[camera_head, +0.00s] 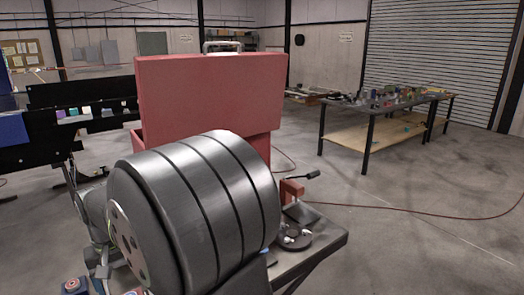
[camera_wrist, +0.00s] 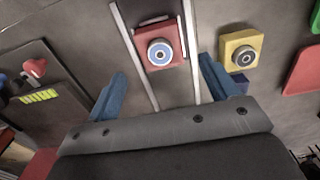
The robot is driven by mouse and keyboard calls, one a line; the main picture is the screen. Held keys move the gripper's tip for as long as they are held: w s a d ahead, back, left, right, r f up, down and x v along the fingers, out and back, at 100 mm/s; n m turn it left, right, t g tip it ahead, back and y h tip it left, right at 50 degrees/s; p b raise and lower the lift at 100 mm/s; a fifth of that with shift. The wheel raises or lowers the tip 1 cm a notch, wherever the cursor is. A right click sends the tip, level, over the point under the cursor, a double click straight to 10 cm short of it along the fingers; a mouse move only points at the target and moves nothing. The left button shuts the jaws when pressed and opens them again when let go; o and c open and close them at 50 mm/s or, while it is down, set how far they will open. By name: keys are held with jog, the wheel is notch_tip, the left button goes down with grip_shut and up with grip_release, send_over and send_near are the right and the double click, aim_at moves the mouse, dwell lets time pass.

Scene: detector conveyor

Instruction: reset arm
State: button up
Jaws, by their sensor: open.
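My gripper (camera_wrist: 160,84) shows in the wrist view as two blue fingers, spread wide apart with nothing held between them. A red block with a round blue-and-white face (camera_wrist: 161,46) lies beyond the fingertips, between two pale rails. A yellow block with a round dark-centred face (camera_wrist: 242,56) lies to its right, outside the rails and beyond the right finger. In the head view, my large dark arm link fills the middle front, and the fingers cannot be made out clearly.
A large red box (camera_head: 210,95) stands behind my arm. A dark conveyor-like unit with small coloured pieces (camera_head: 80,98) is at the left. A bench with many small items (camera_head: 375,115) stands at the right. A cable (camera_head: 420,211) crosses the open floor.

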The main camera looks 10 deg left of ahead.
notch_tip(320, 180, down, 7)
jog(key=shift+r, duration=2.35)
